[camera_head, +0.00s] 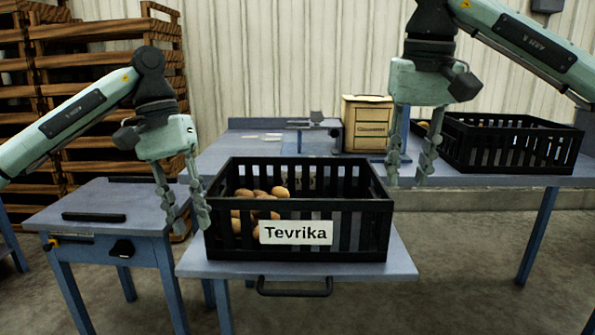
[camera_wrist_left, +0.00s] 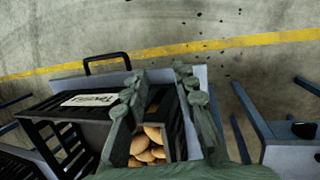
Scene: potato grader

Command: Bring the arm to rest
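My left gripper (camera_head: 186,215) hangs pointing down at the left side of the black crate labelled Tevrika (camera_head: 346,240), with its fingers apart and empty. In the left wrist view its fingers (camera_wrist_left: 160,75) are spread, with the crate (camera_wrist_left: 84,118) and potatoes (camera_wrist_left: 148,145) below and between them. Several potatoes (camera_head: 262,196) lie in the left part of that crate. The right arm comes in from the upper right.
A second black crate (camera_head: 515,143) stands on the bench at right, beside a wooden box (camera_head: 367,124). A small blue table (camera_head: 105,204) stands at left. Wooden pallets (camera_head: 108,55) are stacked behind it. The floor (camera_head: 480,270) at the front right is clear.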

